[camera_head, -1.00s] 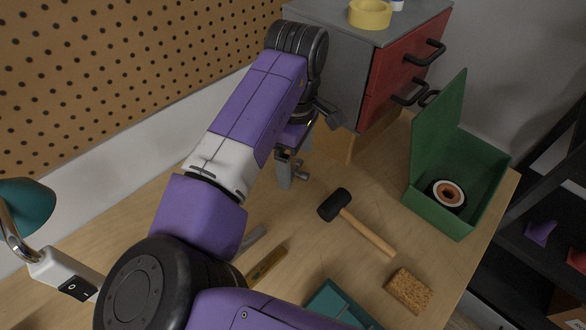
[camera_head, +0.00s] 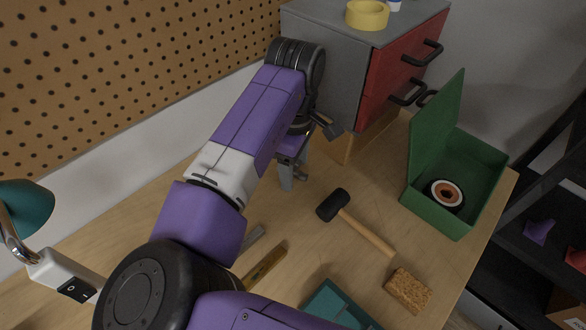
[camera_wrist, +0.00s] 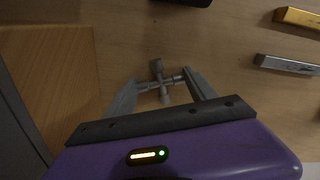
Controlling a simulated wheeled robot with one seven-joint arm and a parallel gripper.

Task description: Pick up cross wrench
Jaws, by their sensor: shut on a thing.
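The cross wrench (camera_wrist: 157,72) is a small grey metal cross. In the wrist view it sits between the fingertips of my gripper (camera_wrist: 158,84), which is shut on one pair of its arms. The other arms stick out ahead of and behind the fingers. In the head view my gripper (camera_head: 293,178) points down beside the cabinet, and only a small part of the wrench (camera_head: 301,174) shows beside the fingers. I cannot tell whether the wrench still touches the table.
A black-headed mallet (camera_head: 365,230) lies right of my gripper on the wooden table (camera_head: 330,260). A sponge (camera_head: 409,290), an open green box (camera_head: 437,212) and a teal case (camera_head: 338,306) stand nearby. The grey cabinet with red drawers (camera_head: 385,85) is close behind. A pegboard wall (camera_head: 120,80) bounds the left.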

